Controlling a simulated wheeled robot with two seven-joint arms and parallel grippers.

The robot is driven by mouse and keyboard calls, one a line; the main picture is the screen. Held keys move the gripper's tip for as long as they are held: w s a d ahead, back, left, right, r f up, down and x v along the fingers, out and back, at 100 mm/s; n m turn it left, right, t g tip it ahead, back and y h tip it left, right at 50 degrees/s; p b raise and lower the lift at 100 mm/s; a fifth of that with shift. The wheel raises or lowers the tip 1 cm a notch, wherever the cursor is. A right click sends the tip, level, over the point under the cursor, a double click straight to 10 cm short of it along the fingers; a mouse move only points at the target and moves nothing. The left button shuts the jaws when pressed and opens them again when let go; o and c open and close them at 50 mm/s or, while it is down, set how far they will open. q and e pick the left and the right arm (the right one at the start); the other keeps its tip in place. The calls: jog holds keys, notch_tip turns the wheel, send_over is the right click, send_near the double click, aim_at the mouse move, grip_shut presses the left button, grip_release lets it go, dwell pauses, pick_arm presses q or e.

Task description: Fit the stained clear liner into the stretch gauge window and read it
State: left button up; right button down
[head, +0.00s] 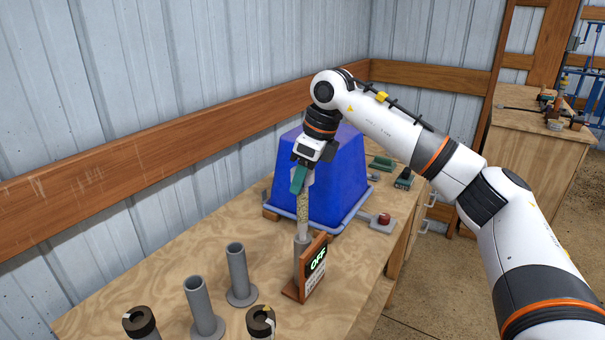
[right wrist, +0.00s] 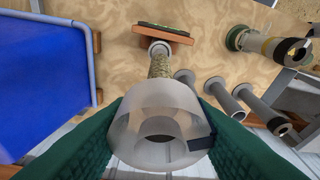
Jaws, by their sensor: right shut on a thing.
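My right gripper (head: 302,178) is shut on the clear liner, high over the bench. In the right wrist view the liner's wide translucent head (right wrist: 150,120), with a dark patch on one side, sits between the green fingers. Its narrower barrel (head: 303,212) is speckled brown and hangs nearly upright below the gripper. The barrel's lower end meets a grey cup (head: 301,246) at the stretch gauge (head: 305,272); I cannot tell how deep it sits. The gauge has a wooden stand and a display reading OFF in green. My left gripper is not in view.
A large blue tub (head: 345,185) stands behind the gauge. A red button (head: 384,219) is to its right. Grey upright posts (head: 238,270) and dark-topped cylinders (head: 261,320) stand at the front left. Bench is clear right of the gauge.

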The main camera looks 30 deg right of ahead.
aim_at(300, 237)
jog(key=shift+f+b, duration=4.4)
jog(key=shift+f, duration=2.95)
jog(key=shift+c, duration=1.9)
grip_release()
jog(key=shift+r, duration=0.1)
jog(key=shift+r+p, duration=2.5)
jog(key=shift+r, duration=0.55)
jog(key=shift+f, duration=0.1)
